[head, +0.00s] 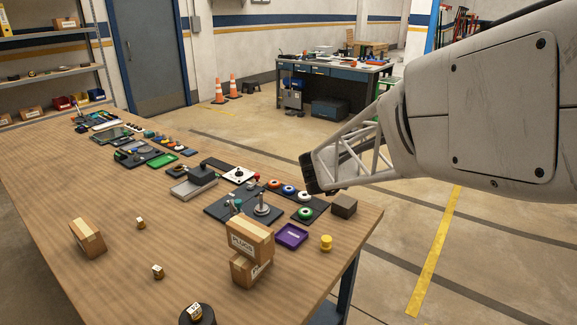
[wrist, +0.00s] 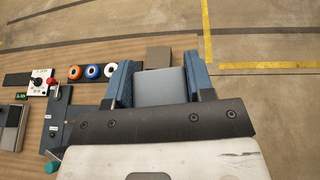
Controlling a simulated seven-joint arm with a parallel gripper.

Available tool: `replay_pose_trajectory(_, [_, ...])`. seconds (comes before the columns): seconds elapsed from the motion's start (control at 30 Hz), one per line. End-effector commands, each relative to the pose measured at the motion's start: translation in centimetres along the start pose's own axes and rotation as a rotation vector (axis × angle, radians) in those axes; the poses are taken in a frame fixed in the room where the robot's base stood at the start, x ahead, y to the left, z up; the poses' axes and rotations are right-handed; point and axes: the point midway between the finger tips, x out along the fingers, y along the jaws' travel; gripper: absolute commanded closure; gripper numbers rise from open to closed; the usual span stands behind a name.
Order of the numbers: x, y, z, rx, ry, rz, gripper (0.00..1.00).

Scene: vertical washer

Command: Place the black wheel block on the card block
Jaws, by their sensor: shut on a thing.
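In the wrist view my gripper (wrist: 160,82) has its two blue fingers shut on a plain slate-grey block (wrist: 162,88). No wheel mark shows on the face I see, so I cannot tell for sure that it is the black wheel block. In the head view the dark end of my gripper (head: 309,174) is above the table's right edge, and the held block cannot be made out there. A brown block (head: 344,206) sits at the table's right corner. It also shows just beyond the fingers in the wrist view (wrist: 158,56). I cannot tell which thing is the card block.
The wooden table (head: 110,190) holds stacked cardboard boxes (head: 250,240), a purple tray (head: 291,236), a yellow knob (head: 326,242) and a dark plate with a metal post (head: 262,207). Coloured rings (head: 288,189) lie beside the brown block. The left middle of the table is mostly clear.

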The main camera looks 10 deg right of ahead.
Motion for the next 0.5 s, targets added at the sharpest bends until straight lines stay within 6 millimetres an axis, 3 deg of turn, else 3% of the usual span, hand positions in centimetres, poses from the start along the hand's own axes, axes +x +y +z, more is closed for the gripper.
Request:
replay_pose_trajectory(0.37, [2.2,-4.2,0.7,0.039,0.000,-0.093,0.77])
replay_pose_trajectory(0.5, [3.1,-4.3,-1.4,0.037,0.002,-0.097,0.77])
